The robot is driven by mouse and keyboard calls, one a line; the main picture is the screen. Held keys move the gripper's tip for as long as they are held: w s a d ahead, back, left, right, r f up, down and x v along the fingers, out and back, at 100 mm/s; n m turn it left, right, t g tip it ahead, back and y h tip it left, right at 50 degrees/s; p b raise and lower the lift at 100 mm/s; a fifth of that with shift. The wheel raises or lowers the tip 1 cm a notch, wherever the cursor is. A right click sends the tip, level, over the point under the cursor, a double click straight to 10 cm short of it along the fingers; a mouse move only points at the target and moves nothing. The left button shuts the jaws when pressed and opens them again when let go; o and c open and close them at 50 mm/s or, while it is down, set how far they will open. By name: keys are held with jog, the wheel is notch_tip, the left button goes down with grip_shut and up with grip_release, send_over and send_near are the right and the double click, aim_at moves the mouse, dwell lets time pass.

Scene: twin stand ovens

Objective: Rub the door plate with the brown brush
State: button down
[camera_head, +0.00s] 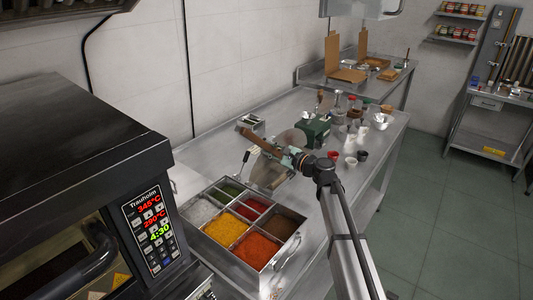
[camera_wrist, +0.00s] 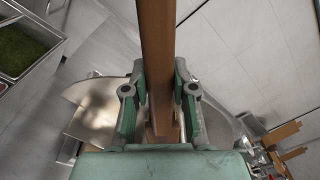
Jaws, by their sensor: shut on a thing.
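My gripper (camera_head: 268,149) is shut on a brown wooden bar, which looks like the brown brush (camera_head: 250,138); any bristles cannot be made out. In the wrist view the brown brush (camera_wrist: 156,45) runs upward from between the two green-grey fingers of my gripper (camera_wrist: 158,92). In the head view my gripper is above the steel counter, behind the topping pans and apart from the oven. The oven front (camera_head: 62,250) with a dark handle stands at lower left. I cannot tell which part of it is the door plate.
A steel rack of topping pans (camera_head: 262,215) stands between the oven and my arm. A green machine (camera_head: 312,130), a red cup (camera_head: 333,156) and several small containers stand beyond my gripper. Cardboard boxes (camera_head: 347,72) are at the back. The floor (camera_head: 430,210) at right is clear.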

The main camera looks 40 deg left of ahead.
jog(key=shift+s, duration=0.1)
jog(key=shift+s+d+b, duration=0.1)
jog(key=shift+s+b, duration=0.2)
jog(key=shift+s, duration=0.55)
jog(key=shift+s+b, duration=0.65)
jog(key=shift+s, duration=3.75)
jog(key=shift+w+a+r+b, duration=0.15)
jog(key=shift+w+b, duration=0.15)
jog(key=shift+w, duration=1.5)
jog(key=shift+w+r+b, duration=0.1)
jog(key=shift+w+b, duration=0.2)
jog(key=shift+w, duration=1.5)
jog(key=shift+w+a+r+b, duration=0.15)
jog(key=shift+w+b, duration=0.15)
jog(key=shift+w, duration=1.5)
jog(key=shift+s+d, duration=0.1)
jog(key=shift+s, duration=0.05)
jog(key=s, duration=1)
jog(key=shift+s, duration=0.25)
